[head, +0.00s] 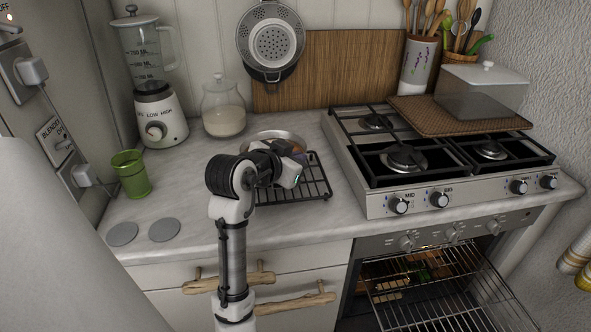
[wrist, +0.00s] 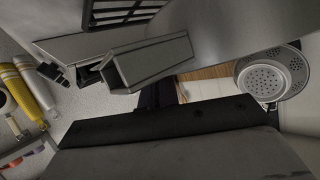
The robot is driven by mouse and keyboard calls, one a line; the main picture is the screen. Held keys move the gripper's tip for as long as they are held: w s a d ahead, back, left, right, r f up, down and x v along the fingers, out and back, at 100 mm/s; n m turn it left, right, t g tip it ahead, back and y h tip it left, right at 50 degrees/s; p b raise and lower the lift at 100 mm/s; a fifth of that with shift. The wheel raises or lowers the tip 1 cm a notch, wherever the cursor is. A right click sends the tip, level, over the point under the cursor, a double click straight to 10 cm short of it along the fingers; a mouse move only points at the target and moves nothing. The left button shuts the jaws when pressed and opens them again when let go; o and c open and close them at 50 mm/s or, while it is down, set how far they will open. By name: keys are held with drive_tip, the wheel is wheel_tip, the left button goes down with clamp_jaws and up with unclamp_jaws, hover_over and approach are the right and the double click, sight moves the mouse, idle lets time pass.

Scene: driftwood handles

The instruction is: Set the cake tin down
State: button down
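The cake tin (head: 262,136), a round shiny metal pan, shows behind my gripper in the head view, over the black wire rack (head: 318,188). Something orange shows near its right rim. A smooth grey surface, probably the tin's wall, fills the top of the wrist view (wrist: 240,22). My gripper (head: 292,172) is at the tin's near side, over the rack. In the wrist view a grey finger (wrist: 150,62) lies close against that surface. Whether the fingers pinch the rim is unclear. My wrist hides the tin's near side and base, so I cannot tell if it touches the rack.
A stove (head: 400,165) stands right of the rack, with a glass box (head: 480,92) on a mat. A jar (head: 222,108), blender (head: 158,110) and green cup (head: 131,175) stand to the left. The oven rack (head: 440,305) is pulled out below. Counter left of my arm is mostly clear.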

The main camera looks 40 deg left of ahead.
drive_tip(key=shift+f, duration=1.7)
drive_tip(key=c, duration=1.7)
unclamp_jaws()
drive_tip(key=shift+f, duration=0.1)
